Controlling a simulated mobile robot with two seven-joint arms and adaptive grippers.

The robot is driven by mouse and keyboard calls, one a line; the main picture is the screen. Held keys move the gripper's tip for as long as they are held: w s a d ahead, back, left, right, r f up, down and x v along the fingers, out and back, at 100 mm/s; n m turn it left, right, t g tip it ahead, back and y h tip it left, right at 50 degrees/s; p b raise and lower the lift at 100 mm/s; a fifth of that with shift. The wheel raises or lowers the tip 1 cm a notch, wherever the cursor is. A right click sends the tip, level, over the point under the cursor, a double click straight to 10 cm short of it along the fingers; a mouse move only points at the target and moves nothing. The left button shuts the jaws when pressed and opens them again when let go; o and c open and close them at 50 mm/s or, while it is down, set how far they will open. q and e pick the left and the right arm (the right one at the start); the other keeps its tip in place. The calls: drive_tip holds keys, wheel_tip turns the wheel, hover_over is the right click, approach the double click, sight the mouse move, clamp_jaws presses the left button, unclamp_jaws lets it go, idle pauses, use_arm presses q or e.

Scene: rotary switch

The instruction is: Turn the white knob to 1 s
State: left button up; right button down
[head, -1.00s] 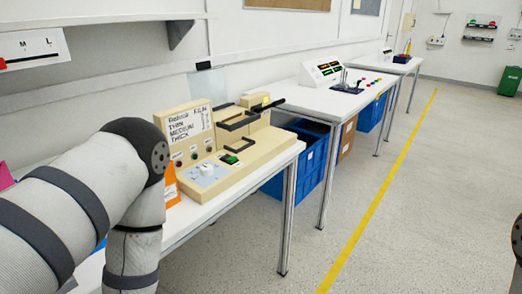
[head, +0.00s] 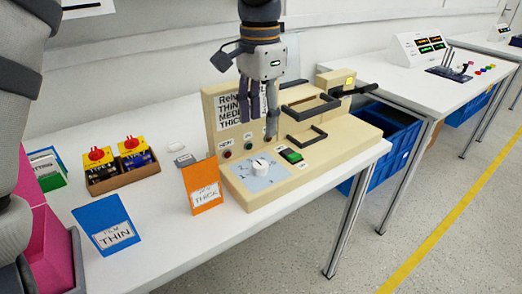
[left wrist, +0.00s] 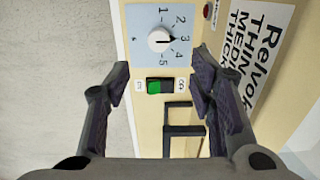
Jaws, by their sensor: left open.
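The white knob (head: 261,168) sits on a light blue dial plate (head: 245,178) at the front of a beige machine. In the left wrist view the white knob (left wrist: 159,40) has a dark pointer toward the 3, on a scale from 1 to 5. My left gripper (head: 258,125) hangs fingers down above the machine, apart from the knob. In the left wrist view its open, empty fingers (left wrist: 161,75) frame the green switch, with the knob just beyond the tips. My right gripper is not in view.
The beige machine (head: 340,152) carries a green rocker switch (head: 291,155) and black handles (head: 307,137). An orange THICK card (head: 203,188) stands left of the dial; a blue THIN card (head: 108,228) and a box of red-knobbed items (head: 121,173) are farther left. Floor is open at right.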

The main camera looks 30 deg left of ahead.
sight(260, 164)
use_arm(q)
wheel_tip(260, 164, down, 11)
drive_tip(key=shift+s+d+r+b, duration=0.1)
drive_tip(key=shift+s+r+b, duration=0.1)
drive_tip(key=shift+b, duration=0.1)
drive_tip(key=shift+w, duration=0.1)
drive_tip(key=c, duration=1.2)
